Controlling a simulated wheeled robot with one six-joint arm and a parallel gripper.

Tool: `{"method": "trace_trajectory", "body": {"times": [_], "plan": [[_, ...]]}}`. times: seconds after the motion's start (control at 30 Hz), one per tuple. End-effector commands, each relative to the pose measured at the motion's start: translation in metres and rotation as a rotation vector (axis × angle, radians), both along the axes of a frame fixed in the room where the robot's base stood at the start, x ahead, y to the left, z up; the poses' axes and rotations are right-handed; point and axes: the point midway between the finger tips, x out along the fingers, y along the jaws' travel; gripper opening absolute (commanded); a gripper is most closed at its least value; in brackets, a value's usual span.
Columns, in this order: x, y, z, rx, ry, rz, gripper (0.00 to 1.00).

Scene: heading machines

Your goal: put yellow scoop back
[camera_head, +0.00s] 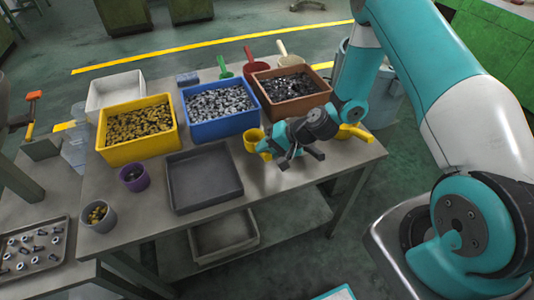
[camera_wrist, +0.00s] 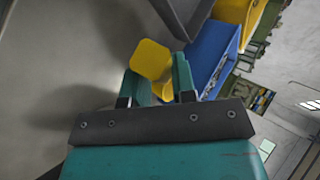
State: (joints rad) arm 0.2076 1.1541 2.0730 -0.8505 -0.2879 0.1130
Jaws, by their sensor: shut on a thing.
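My gripper (camera_head: 271,154) is low over the front right of the table, just right of the dark grey tray. It is shut on a yellow scoop (camera_head: 252,139), whose rounded yellow end sticks out to the left of the fingers. In the wrist view the scoop (camera_wrist: 151,60) shows at and between the teal fingers of my gripper (camera_wrist: 158,88); part of it is hidden. I cannot tell whether it touches the table. A second yellow thing (camera_head: 356,132) is at the table's right edge, partly hidden by my arm.
Yellow (camera_head: 139,151), blue (camera_head: 222,129) and brown (camera_head: 301,113) bins of parts stand in a row. Green (camera_head: 222,66), red (camera_head: 257,67) and cream (camera_head: 289,59) scoops are behind them. The dark grey tray (camera_head: 204,178) is empty. A purple cup (camera_head: 133,182) stands left of it.

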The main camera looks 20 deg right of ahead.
Motion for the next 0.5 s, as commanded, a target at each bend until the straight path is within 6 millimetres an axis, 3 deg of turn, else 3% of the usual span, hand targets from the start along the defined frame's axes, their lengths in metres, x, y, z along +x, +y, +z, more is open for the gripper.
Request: {"method": "trace_trajectory", "body": {"times": [0.17, 0.5], "plan": [[-0.001, 0.000, -0.022, 0.000, 0.003, 0.000, 0.00], [0.000, 0.000, -0.027, 0.000, 0.001, -0.001, 0.00]]}}
